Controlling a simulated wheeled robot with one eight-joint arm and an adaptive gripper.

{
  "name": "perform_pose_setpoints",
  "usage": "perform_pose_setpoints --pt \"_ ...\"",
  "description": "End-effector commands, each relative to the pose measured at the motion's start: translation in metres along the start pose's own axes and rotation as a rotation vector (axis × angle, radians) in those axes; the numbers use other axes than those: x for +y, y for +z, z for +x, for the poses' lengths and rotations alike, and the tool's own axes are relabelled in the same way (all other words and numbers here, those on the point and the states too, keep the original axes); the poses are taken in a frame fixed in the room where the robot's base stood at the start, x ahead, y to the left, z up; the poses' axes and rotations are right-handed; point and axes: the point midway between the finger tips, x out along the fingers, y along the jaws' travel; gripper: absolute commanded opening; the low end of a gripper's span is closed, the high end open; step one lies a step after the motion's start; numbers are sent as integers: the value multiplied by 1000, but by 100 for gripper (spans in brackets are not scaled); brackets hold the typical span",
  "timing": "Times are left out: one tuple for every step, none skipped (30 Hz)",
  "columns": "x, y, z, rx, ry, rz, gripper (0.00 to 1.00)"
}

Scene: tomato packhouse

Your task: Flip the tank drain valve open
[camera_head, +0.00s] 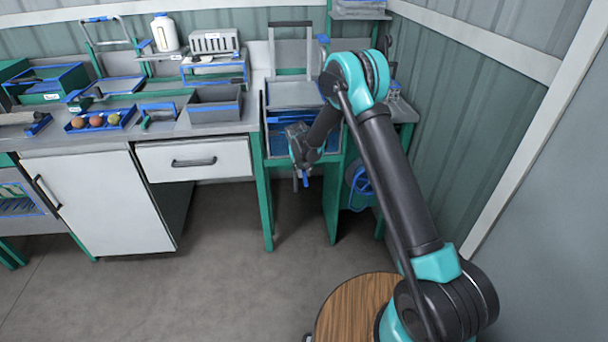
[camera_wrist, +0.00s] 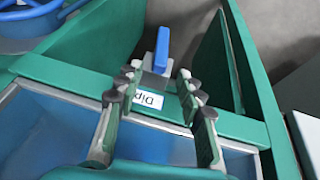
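The drain valve's blue lever (camera_wrist: 162,48) shows in the wrist view, pointing away from the tank front on a grey valve body (camera_wrist: 155,80). In the head view the blue lever (camera_head: 306,179) hangs below the tank's front. The dip tank (camera_wrist: 45,68) has a green rim, a blue inside and a white label reading "Dip", seen upside down. My gripper (camera_wrist: 159,78) is open and empty, its two fingers apart on either side of the valve body, above the tank's front edge. I cannot tell whether they touch it. In the head view my gripper (camera_head: 303,150) is dark and partly hides the tank front.
A white drawer (camera_head: 194,158) and cabinet stand left of the tank under a bench with trays and tools. A blue coiled hose or wheel (camera_head: 362,182) is right of the tank. Green legs flank the valve. The floor (camera_head: 225,280) in front is clear.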

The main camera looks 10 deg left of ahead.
Motion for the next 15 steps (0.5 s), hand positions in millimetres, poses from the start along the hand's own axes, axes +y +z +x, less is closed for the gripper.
perform_pose_setpoints --pt "0 0 10 0 0 1 38" --pt "0 0 16 0 0 1 38" --pt "0 0 22 0 0 1 38" --pt "0 0 27 0 0 1 38" --pt "0 0 32 0 0 1 38" --pt "1 0 38 0 1 1 38" --pt "1 0 42 0 1 1 38" --pt "1 0 46 0 1 1 38" --pt "1 0 51 0 1 2 38" --pt "1 0 54 0 1 2 38" --pt "1 0 57 0 1 1 38" --pt "1 0 60 0 1 1 38" --pt "1 0 62 0 1 1 38" --pt "1 0 63 0 0 1 38" --pt "1 0 65 0 1 1 38"
